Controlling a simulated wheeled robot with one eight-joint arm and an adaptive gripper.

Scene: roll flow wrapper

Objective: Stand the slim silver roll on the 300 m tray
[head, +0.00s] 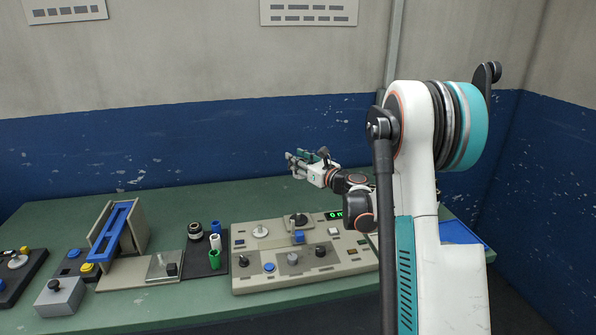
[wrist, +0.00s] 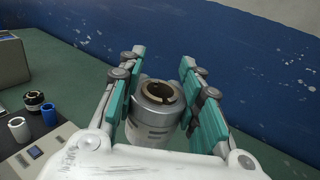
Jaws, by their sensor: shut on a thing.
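My gripper (head: 296,163) is raised above the back of the green bench in the head view. In the wrist view my gripper (wrist: 161,62) has its teal pads on either side of a silver roll (wrist: 150,130) and is shut on it. The roll has a hollow brownish core and dark printed marks on its side. It is hard to make out in the head view. A blue tray (head: 460,232) shows partly at the right, behind my arm. No 300 m label can be read, so I cannot tell whether this is that tray.
A control panel (head: 243,283) with knobs and a green display stands below my gripper. To its left, a dark tray (head: 196,266) bears black, blue, white and green rolls. A beige machine with a blue chute (head: 112,228) stands further left. The bench's back strip is clear.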

